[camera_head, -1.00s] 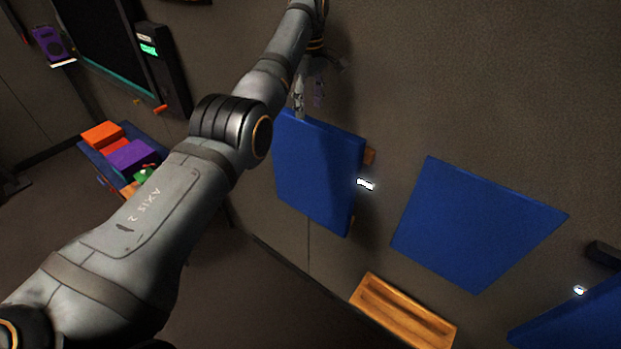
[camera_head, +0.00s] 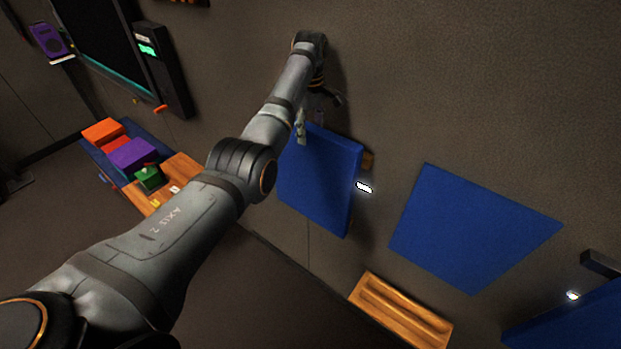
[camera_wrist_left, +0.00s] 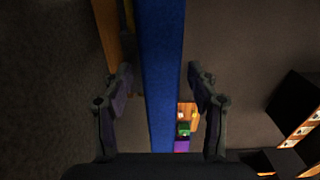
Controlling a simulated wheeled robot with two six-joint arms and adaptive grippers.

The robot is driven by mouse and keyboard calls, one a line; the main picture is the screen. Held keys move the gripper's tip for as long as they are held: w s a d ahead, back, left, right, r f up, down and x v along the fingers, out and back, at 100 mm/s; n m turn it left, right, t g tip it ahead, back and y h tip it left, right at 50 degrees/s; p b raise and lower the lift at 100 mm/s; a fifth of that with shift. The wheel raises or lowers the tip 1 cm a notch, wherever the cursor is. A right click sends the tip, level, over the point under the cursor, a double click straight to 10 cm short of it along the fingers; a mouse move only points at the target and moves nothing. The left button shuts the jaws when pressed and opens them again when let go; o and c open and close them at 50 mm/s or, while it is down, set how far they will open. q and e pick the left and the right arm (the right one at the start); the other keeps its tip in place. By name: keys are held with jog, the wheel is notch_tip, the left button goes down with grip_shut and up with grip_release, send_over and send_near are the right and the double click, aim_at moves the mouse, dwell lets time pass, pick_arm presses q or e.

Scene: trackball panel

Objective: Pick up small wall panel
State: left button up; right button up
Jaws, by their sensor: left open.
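A blue wall panel (camera_head: 318,185) stands off the wall on wooden pieces (camera_head: 367,160). My left gripper (camera_head: 318,118) is at its upper edge, partly hidden by my arm. In the left wrist view the panel (camera_wrist_left: 162,75) shows edge-on as a blue strip between the two open fingers of my left gripper (camera_wrist_left: 162,90). Gaps show between the strip and both fingers. A second blue panel (camera_head: 472,230) lies flat against the wall to the right. A third blue panel (camera_head: 575,322) is cut off at the lower right. My right gripper is not in view.
A wooden slotted ledge (camera_head: 400,308) is below the panels. A small white light (camera_head: 363,187) sits beside the first panel. Colored boxes, including a purple one (camera_head: 132,154), stand on a low surface at left. A dark screen (camera_head: 105,45) hangs at upper left.

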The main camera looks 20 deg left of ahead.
pick_arm(q)
jog(key=shift+s+f, duration=0.1)
jog(key=shift+f, duration=0.05)
dwell(0.4)
grip_shut()
dwell(0.4)
